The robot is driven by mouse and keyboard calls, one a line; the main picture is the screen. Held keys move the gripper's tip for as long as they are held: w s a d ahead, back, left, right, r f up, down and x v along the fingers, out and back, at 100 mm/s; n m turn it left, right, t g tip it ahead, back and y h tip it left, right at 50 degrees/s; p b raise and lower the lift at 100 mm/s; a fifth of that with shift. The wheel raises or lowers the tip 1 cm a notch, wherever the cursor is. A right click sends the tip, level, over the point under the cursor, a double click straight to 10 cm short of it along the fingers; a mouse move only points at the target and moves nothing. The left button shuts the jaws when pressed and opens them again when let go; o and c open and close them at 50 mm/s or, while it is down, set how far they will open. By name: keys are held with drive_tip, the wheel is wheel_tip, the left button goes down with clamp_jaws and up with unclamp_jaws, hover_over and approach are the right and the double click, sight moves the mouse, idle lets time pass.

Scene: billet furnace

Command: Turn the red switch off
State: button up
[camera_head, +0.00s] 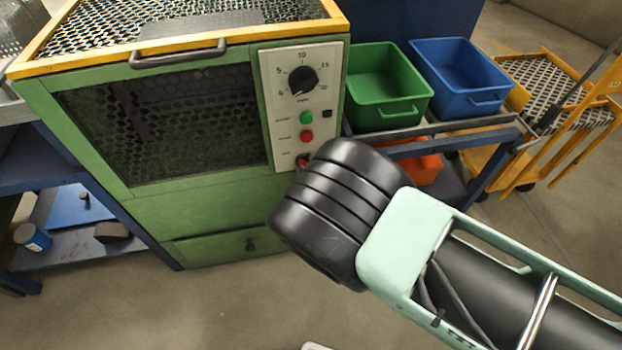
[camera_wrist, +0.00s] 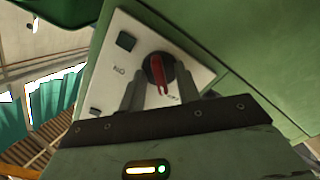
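The red switch (camera_wrist: 158,75) is a red handle on a round black base, low on the white control panel (camera_wrist: 120,60) of the green furnace. In the wrist view my gripper (camera_wrist: 160,80) is open, with one grey finger on each side of the red handle and a visible gap to it. I cannot tell how far the fingers reach past the handle. In the head view the switch (camera_head: 302,160) is mostly hidden behind my black wrist, and my fingers are hidden there too.
The furnace (camera_head: 220,210) has a timer dial (camera_head: 302,80), a green button (camera_head: 306,118) and a red button (camera_head: 306,136) above the switch. A green bin (camera_head: 385,85) and a blue bin (camera_head: 460,75) stand on a cart to the right.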

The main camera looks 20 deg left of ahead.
drive_tip(key=p+v, duration=0.1)
drive_tip(key=v, duration=1.6)
drive_tip(key=shift+s, duration=0.2)
drive_tip(key=shift+w, duration=0.1)
